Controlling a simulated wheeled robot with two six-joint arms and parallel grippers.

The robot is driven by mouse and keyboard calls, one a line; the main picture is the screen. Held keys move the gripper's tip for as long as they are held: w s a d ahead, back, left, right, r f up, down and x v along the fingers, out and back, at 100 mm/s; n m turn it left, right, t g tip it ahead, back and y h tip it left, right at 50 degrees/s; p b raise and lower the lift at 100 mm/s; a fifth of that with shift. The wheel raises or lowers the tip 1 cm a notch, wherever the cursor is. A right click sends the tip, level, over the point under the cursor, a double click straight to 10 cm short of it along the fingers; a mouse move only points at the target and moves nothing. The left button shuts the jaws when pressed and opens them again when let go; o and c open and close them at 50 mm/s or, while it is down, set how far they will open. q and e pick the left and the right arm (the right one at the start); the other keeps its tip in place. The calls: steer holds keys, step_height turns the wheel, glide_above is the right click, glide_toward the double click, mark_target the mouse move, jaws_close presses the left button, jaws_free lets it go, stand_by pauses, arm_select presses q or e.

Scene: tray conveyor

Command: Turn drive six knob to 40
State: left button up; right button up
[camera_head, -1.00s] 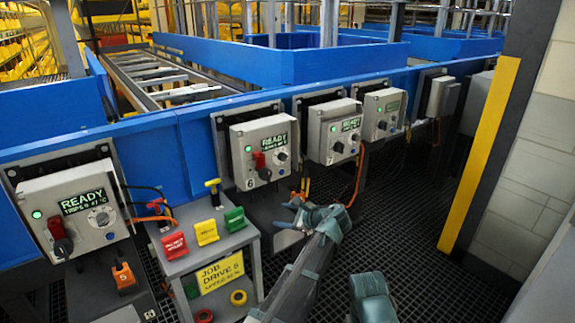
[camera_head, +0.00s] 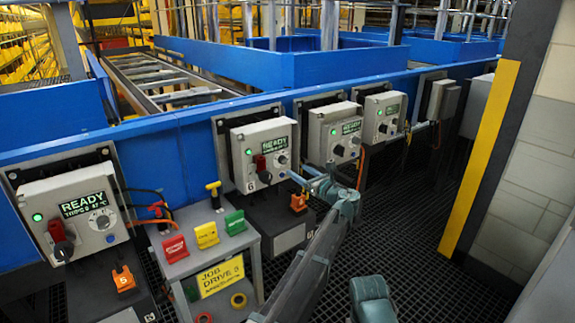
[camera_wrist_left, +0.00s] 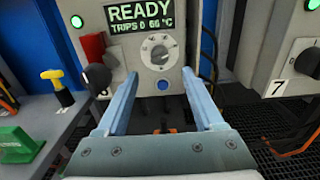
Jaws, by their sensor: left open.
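The drive six box (camera_head: 246,158) is a grey control box marked 6, with a green lamp and a lit READY display. Its round grey knob (camera_head: 282,159) is on the right of its face. In the left wrist view the knob (camera_wrist_left: 159,51) faces me, above a small blue button. Its exact pointer setting is too small to read. My left gripper (camera_head: 300,178) is open and empty, just in front of the box's lower right. In the left wrist view my left gripper (camera_wrist_left: 159,78) has its fingers either side of the knob's column, apart from it. My right gripper is not seen.
A red switch with a black handle (camera_wrist_left: 97,65) sits left of the knob. Box 7 (camera_wrist_left: 297,62) stands close on the right. A grey stand (camera_head: 215,255) with red, yellow and green tags is left of my arm. The drive five box (camera_head: 75,210) is further left.

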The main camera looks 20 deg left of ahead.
mark_target(286, 163)
arm_select(q)
steer(key=x, duration=0.7)
steer(key=shift+w, duration=0.15)
steer(key=shift+a, duration=0.1)
jaws_close()
